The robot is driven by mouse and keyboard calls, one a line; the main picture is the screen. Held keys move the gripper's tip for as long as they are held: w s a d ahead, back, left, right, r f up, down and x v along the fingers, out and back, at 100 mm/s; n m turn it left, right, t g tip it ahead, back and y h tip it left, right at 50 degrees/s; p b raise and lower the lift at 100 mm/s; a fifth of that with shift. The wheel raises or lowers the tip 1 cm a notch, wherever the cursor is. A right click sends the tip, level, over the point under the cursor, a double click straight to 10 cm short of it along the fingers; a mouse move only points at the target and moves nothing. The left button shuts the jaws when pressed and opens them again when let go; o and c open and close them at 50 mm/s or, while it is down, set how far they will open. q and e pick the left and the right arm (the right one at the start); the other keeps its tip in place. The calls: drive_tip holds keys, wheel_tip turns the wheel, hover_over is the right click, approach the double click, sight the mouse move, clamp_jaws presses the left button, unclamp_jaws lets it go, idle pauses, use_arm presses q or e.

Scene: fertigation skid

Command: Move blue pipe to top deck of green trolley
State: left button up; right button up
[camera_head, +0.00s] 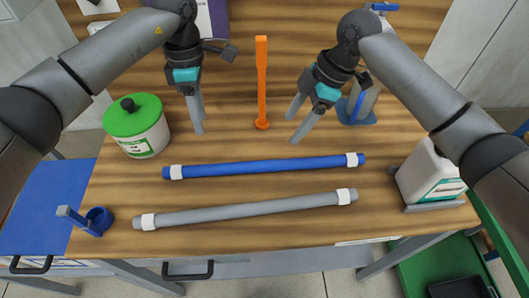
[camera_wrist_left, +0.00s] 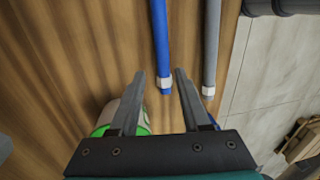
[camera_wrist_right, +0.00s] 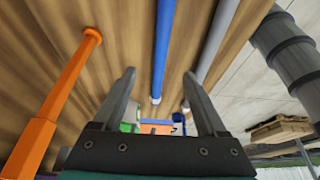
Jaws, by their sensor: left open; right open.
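The blue pipe (camera_head: 262,168) with white bands near its ends lies on the wooden table, behind a parallel grey pipe. My left gripper (camera_head: 198,131) is open above the table, behind the blue pipe's left part. In the left wrist view, the blue pipe (camera_wrist_left: 160,40) ends between the fingers in the picture. My right gripper (camera_head: 293,130) is open and empty, behind the pipe's right half. The blue pipe also shows in the right wrist view (camera_wrist_right: 163,45), between the fingers in the picture. The green trolley (camera_head: 418,262) is partly seen at the lower right.
The grey pipe (camera_head: 250,209) lies nearest the front edge. An orange post (camera_head: 261,85) stands between my arms. A green-lidded tub (camera_head: 135,125) is at the left, a white jug (camera_head: 430,172) at the right, and a blue holder (camera_head: 97,220) at the front left.

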sight(210, 165)
use_arm(q)
drive_tip(key=s+f, duration=0.1)
drive_tip(key=f, duration=0.4)
drive_tip(key=s+f, duration=0.1)
drive_tip(key=f, duration=0.9)
drive_tip(key=shift+s, duration=0.4)
use_arm(e)
drive_tip(key=x, duration=1.5)
drive_tip(key=shift+s+f, duration=0.1)
drive_tip(key=shift+s, duration=0.15)
use_arm(q)
drive_tip(key=shift+c, duration=0.2)
use_arm(e)
drive_tip(key=shift+c, duration=0.2)
use_arm(q)
clamp_jaws()
use_arm(e)
drive_tip(key=shift+d, duration=0.1)
drive_tip(key=c, duration=0.8)
clamp_jaws()
use_arm(q)
drive_tip(key=shift+w+r, duration=0.1)
use_arm(e)
drive_tip(key=shift+w, duration=0.1)
